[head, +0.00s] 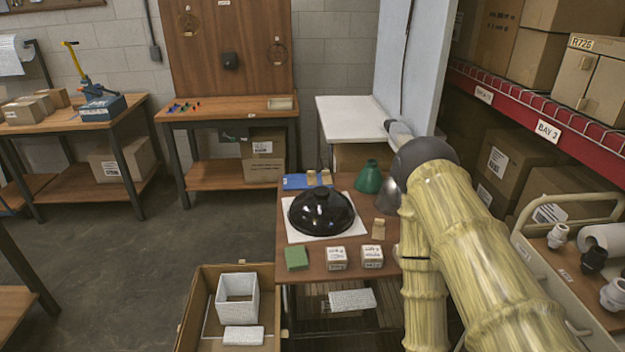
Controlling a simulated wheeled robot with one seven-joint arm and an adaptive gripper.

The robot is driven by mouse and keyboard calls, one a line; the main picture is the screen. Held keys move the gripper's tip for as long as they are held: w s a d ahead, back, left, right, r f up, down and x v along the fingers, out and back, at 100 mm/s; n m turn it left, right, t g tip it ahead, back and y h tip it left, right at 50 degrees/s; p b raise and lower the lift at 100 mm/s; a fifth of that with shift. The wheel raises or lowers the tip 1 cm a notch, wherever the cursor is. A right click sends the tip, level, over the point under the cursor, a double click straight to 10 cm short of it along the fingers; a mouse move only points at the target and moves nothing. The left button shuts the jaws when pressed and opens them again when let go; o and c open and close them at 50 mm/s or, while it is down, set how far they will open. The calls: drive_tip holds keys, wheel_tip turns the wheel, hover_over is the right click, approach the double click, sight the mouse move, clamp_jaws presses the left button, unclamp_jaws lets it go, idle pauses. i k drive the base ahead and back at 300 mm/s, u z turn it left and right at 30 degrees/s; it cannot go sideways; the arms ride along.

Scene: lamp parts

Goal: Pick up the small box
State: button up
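Two small white-and-tan boxes with printed labels, one on the left (337,258) and one on the right (372,257), sit side by side near the front edge of the brown table (325,273). I cannot tell which of them is the small box. My arm reaches in from the lower right, bends at a grey joint, and its far links hang down in front of the table's right side. My gripper is not visible, and no fingertips show. Both small boxes are apart from the arm in the picture.
A glossy black dome (322,211) lies on a white sheet behind the boxes. A green block (297,257), green cone (369,177) and tan piece (378,228) are nearby. A cardboard box (190,316) at lower left holds white pieces. A cart (568,285) stands right.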

sight(336, 257)
drive_tip(key=u, duration=0.4)
drive_tip(key=k, duration=1.1)
drive_tip(key=u, duration=1.35)
drive_tip(key=i, duration=0.65)
drive_tip(key=z, duration=0.75)
drive_tip(key=i, duration=0.5)
drive_tip(key=z, duration=0.55)
